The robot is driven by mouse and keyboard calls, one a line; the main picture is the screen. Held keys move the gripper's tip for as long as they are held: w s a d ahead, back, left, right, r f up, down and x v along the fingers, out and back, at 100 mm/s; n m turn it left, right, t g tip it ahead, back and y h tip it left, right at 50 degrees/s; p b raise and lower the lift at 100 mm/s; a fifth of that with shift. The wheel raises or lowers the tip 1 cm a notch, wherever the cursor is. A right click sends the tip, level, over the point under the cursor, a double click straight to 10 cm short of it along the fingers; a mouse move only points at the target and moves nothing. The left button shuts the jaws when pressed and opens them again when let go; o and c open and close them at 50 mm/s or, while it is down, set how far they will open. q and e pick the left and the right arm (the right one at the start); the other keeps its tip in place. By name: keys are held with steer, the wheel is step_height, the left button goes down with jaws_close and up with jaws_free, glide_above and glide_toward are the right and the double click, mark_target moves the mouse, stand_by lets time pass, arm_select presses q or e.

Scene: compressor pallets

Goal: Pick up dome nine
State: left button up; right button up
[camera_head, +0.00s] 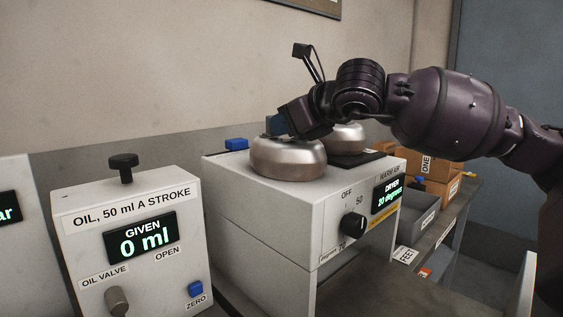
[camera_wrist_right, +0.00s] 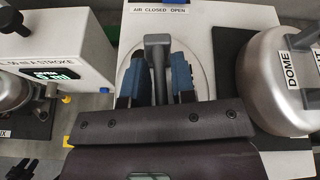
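A round metal dome (camera_head: 288,158) sits on the front of the white dryer box (camera_head: 270,205). A second metal dome (camera_head: 352,138) sits behind it to the right, partly hidden by my right arm. My right gripper (camera_head: 284,124) is directly over the front dome. In the right wrist view, its blue-padded fingers (camera_wrist_right: 157,82) are either side of a dark grey handle (camera_wrist_right: 157,55), with a small gap showing; it looks open. The other dome in that view (camera_wrist_right: 270,95) bears a label reading DOME; its number is not legible. My left gripper is not in view.
An oil dispenser (camera_head: 130,215) reading 0 ml stands to the left, with a black knob on top. The dryer display (camera_head: 389,195) reads 20 degrees. A grey bin (camera_head: 420,215) and cardboard boxes (camera_head: 435,175) stand to the right, below my right arm.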

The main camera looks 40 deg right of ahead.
steer(key=shift+r, duration=0.1)
jaws_close()
stand_by(1.5)
